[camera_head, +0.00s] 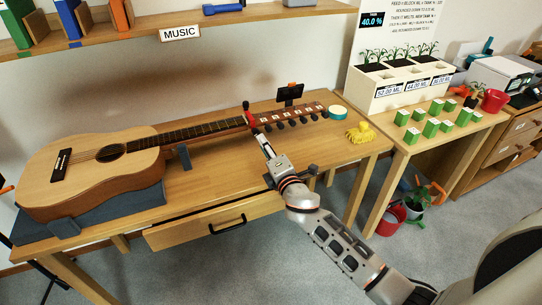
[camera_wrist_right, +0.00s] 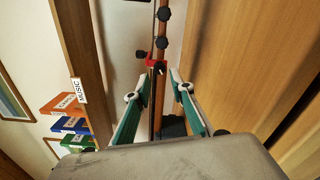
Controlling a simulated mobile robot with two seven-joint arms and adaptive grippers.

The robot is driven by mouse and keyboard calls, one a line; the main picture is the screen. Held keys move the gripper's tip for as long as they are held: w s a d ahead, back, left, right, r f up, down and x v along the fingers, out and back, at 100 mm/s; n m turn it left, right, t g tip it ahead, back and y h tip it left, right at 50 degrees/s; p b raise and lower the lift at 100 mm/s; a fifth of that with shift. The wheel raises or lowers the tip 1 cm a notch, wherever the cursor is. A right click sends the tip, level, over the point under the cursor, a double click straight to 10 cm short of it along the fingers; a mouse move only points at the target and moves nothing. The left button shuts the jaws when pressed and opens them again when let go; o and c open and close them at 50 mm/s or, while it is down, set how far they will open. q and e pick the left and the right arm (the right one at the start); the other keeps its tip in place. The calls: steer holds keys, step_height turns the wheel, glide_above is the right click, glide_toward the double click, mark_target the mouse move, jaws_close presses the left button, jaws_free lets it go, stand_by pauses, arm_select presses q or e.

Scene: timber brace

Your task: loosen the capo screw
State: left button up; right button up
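An acoustic guitar (camera_head: 110,153) lies on its back on the table, its neck pointing right and away. A red capo (camera_head: 250,119) sits across the neck near the headstock. In the right wrist view the red capo (camera_wrist_right: 155,63) is just beyond the fingertips, with a dark knob (camera_wrist_right: 141,54) at its left that looks like the screw. My right gripper (camera_head: 264,140) is close to the near side of the capo. In the wrist view the right gripper (camera_wrist_right: 160,80) has its fingers apart, nothing held between them. My left gripper is not in view.
Blue-grey supports (camera_head: 181,157) hold the guitar. A shelf (camera_head: 150,28) overhangs behind. The table's front right is clear.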

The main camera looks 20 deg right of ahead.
steer(key=s, duration=0.6)
steer(key=shift+d, duration=0.15)
steer(key=s+a+f+m+g+y, duration=0.1)
steer(key=s+f+m+g, duration=0.2)
steer(key=s+f+m, duration=0.5)
steer(key=s+a+f+m+g+y+p, duration=0.1)
steer(key=s+f+m+g, duration=0.3)
steer(key=s, duration=1.9)
step_height(320, 180, down, 10)
steer(key=a+m, duration=0.1)
steer(key=m, duration=0.4)
steer(key=shift+f, duration=0.25)
steer(key=shift+s, duration=0.1)
steer(key=shift+a, duration=0.1)
